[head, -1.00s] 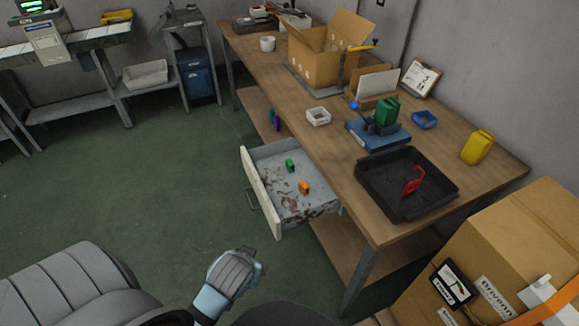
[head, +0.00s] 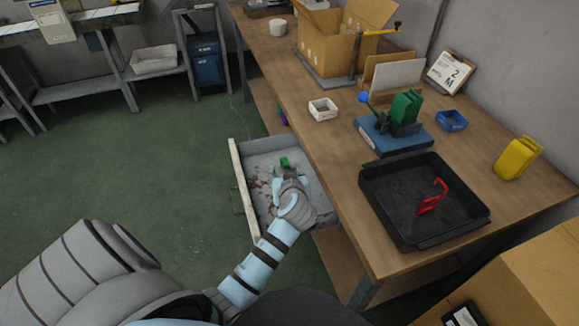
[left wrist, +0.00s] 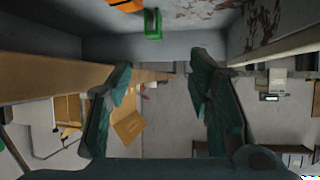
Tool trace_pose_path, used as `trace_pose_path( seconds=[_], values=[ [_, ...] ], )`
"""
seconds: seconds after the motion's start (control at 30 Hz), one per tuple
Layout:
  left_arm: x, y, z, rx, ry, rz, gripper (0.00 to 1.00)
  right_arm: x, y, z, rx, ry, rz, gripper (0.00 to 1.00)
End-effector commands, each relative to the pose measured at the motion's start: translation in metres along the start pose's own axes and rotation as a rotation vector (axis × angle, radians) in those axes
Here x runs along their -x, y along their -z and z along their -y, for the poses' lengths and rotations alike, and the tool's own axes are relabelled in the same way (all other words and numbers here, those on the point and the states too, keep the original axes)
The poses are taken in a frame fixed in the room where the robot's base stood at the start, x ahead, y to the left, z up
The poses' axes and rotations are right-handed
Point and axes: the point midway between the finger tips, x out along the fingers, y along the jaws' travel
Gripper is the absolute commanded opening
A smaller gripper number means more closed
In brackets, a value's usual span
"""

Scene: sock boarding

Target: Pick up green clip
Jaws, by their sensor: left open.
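The green clip (head: 284,162) lies in the open drawer (head: 243,190), on its grey, stained floor. In the left wrist view the green clip (left wrist: 153,23) is near the top edge, beyond the fingertips. My left gripper (head: 283,180) reaches over the drawer, just on the near side of the clip. My right gripper is not in view.
The workbench (head: 340,190) edge borders the drawer on the right. On it are a black tray (head: 385,190) with a red piece (head: 433,197), a blue base (head: 395,138) with a green block, and a white box (head: 323,109). Green floor lies left of the drawer.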

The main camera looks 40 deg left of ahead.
Motion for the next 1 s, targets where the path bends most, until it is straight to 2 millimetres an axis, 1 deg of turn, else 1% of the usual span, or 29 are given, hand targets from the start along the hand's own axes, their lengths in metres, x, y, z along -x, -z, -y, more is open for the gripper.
trace_pose_path(
  seconds=[0.07, 0.2, 0.3, 0.47, 0.6, 0.7, 0.77, 0.93, 1.0],
  values=[
    [-0.016, 0.000, -0.002, -0.004, -0.002, -0.003, 0.47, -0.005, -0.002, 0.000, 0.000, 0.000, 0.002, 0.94],
    [-0.051, -0.001, -0.006, -0.008, -0.006, -0.002, 0.47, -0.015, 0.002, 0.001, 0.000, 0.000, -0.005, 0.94],
    [-0.071, -0.001, -0.007, -0.007, -0.009, -0.001, 0.47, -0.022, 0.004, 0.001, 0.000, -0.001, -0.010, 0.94],
    [-0.089, -0.002, -0.008, -0.006, -0.009, 0.000, 0.47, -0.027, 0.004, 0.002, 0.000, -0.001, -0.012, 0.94],
    [-0.117, -0.007, -0.010, -0.005, -0.006, 0.001, 0.47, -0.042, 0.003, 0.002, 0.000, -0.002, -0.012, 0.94],
    [-0.132, -0.006, -0.010, -0.005, -0.006, 0.000, 0.47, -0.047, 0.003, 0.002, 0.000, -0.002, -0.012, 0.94],
    [-0.135, -0.005, -0.009, -0.004, -0.007, 0.001, 0.47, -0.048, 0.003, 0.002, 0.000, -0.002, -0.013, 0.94],
    [-0.134, -0.004, -0.009, -0.004, -0.007, 0.001, 0.47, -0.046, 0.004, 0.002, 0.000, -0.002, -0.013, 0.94],
    [-0.134, -0.003, -0.009, -0.004, -0.007, 0.001, 0.36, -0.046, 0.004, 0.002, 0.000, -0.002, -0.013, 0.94]
  ],
)
